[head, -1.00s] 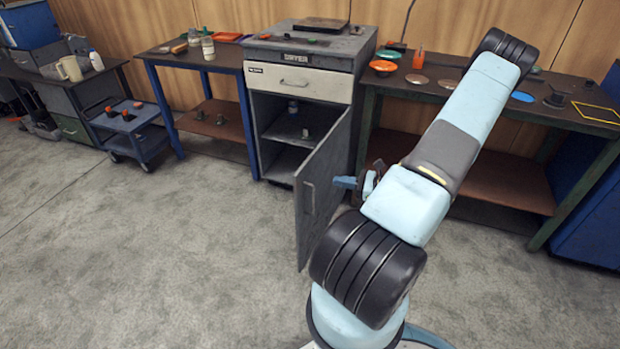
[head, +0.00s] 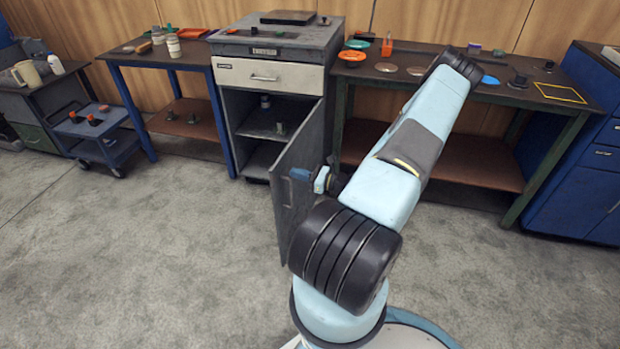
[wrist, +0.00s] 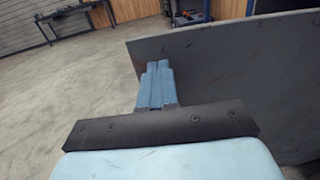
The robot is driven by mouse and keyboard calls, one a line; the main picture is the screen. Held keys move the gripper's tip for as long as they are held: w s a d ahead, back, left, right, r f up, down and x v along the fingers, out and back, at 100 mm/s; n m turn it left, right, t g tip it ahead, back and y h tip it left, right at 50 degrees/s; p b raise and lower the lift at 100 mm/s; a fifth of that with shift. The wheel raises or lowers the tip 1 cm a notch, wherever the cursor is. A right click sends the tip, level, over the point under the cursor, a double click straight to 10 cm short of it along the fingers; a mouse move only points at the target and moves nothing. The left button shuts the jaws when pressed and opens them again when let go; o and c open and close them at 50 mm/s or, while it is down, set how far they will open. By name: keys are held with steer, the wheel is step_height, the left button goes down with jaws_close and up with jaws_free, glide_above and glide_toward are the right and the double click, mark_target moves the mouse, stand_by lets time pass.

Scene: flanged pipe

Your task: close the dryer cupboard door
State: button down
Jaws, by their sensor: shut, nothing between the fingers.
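The dryer cupboard (head: 229,125) stands against the wall in the head view, with its door (head: 290,203) swung wide open toward me. The open front shows shelves with a few small items. My gripper (head: 297,174) is shut and empty, at the outer right side of the door near its upper part. In the wrist view my gripper's closed blue fingers (wrist: 154,80) point along the grey door panel (wrist: 235,75), which fills the right side. I cannot tell whether the fingers touch the door.
A workbench (head: 350,75) with dishes stands right of the dryer, and a blue cabinet (head: 590,165) is at the far right. A table (head: 125,52) with jars and a blue trolley (head: 92,130) stand to the left. The floor in front is clear.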

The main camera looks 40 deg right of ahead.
mark_target(278, 168)
steer(key=shift+x, duration=2.2)
